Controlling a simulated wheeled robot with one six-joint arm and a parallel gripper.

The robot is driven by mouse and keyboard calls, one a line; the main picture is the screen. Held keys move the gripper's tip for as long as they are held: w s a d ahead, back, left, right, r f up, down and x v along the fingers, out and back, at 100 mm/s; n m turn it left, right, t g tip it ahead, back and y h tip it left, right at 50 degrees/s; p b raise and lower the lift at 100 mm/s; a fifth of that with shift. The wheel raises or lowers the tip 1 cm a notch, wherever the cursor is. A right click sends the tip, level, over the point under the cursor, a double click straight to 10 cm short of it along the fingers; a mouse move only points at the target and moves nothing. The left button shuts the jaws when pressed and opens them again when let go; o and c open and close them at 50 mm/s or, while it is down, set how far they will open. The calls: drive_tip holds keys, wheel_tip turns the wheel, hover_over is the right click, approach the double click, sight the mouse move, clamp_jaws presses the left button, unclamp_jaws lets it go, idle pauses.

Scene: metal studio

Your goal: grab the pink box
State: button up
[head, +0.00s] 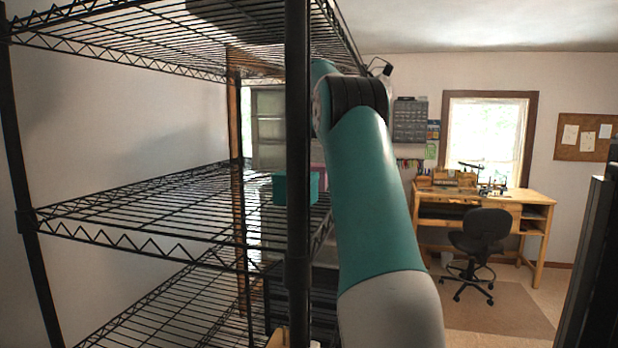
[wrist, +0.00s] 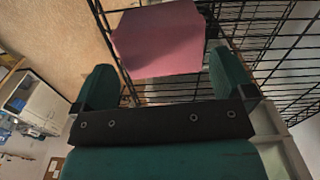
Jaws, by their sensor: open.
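The pink box (wrist: 158,40) fills the upper middle of the wrist view, against the black wire shelf. My gripper (wrist: 161,76) is open, with its two teal fingers apart and one on each side of the box's near edge. The box lies ahead of and partly between the fingers; I cannot tell whether either touches it. In the head view only a small piece of the pink box (head: 319,177) shows, between a shelf post and my arm. My gripper cannot be made out clearly there.
The black wire rack (head: 150,205) has several levels, and its front post (head: 297,130) stands close to my arm. A teal block shape (head: 281,189) shows at the middle shelf; I cannot tell what it is. A desk (head: 540,200) and chair (head: 483,232) stand far right.

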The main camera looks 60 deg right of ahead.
sight(311, 164)
drive_tip(key=f, duration=0.3)
drive_tip(key=shift+s+a+f, duration=0.1)
drive_tip(key=shift+a+f, duration=0.05)
drive_tip(key=shift+a, duration=0.15)
drive_tip(key=shift+f, duration=0.5)
drive_tip(key=c, duration=0.7)
drive_tip(key=shift+r, duration=0.1)
